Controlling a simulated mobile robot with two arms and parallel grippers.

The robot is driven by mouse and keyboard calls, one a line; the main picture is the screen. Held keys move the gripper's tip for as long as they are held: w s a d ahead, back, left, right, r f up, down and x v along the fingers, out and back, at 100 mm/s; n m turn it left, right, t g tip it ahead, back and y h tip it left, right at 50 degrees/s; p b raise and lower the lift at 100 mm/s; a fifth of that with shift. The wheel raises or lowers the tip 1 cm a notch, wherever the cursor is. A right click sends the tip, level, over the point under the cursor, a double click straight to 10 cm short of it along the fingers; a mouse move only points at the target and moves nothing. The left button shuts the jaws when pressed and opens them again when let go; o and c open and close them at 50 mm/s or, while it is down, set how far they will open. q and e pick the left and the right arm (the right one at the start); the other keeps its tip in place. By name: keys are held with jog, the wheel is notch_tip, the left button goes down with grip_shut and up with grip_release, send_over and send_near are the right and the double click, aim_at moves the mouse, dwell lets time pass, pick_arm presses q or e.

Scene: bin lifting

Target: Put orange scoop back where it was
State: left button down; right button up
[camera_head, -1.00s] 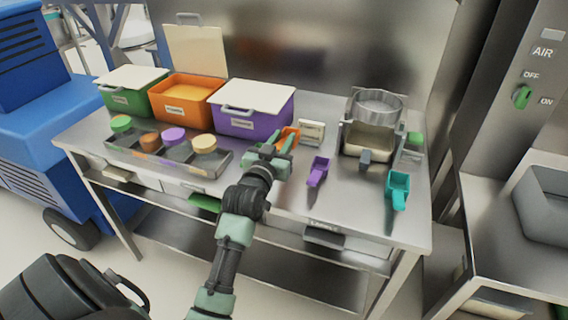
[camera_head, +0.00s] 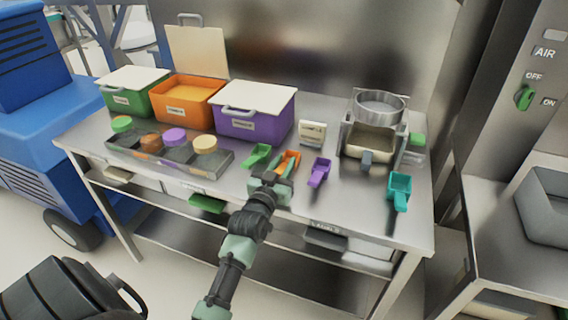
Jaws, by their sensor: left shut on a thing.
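The orange scoop (camera_head: 291,157) is at the steel table's middle, between the green scoop (camera_head: 259,153) and the purple scoop (camera_head: 319,171). My left gripper (camera_head: 279,171) is shut on the orange scoop, and its fingers hide part of it. The scoop's bowl points away from me, toward the back of the table. I cannot tell whether the scoop touches the table. My right gripper is not in view.
A teal scoop (camera_head: 398,188) lies at the right. A sieve machine (camera_head: 374,130) and a small white label stand (camera_head: 312,133) are behind. Green (camera_head: 122,101), open orange (camera_head: 186,114) and purple bins (camera_head: 266,128) line the back left, behind a grey tray (camera_head: 216,165) of coloured lids.

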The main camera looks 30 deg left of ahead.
pick_arm(q)
jog(key=c, duration=1.2)
grip_release()
jog(key=shift+o, duration=0.2)
jog(key=v, duration=1.2)
jog(key=shift+r+b, duration=0.2)
jog(key=shift+b, duration=0.15)
